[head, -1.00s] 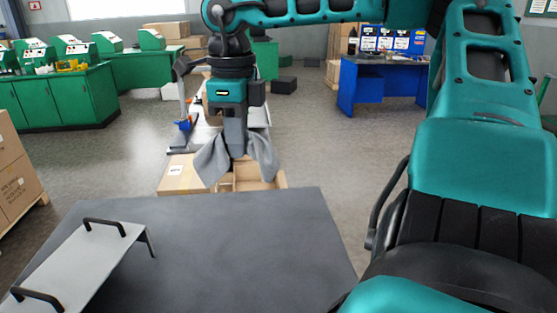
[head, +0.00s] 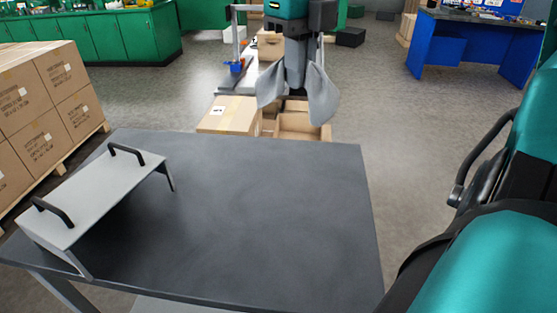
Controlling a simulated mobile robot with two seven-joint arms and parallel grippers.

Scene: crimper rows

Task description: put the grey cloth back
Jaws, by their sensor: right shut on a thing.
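The grey cloth (head: 319,96) hangs in two drooping flaps from my right gripper (head: 296,72), at the top middle of the head view. The gripper points down and is shut on the cloth's middle, partly hidden by its folds. My left gripper is not in view.
A light grey stand (head: 95,195) with two black handles is on the table's left; the rest of its top is bare. A closed carton (head: 228,114) is beside the open box. Stacked cartons (head: 45,110) stand at left, a blue desk (head: 480,45) at right.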

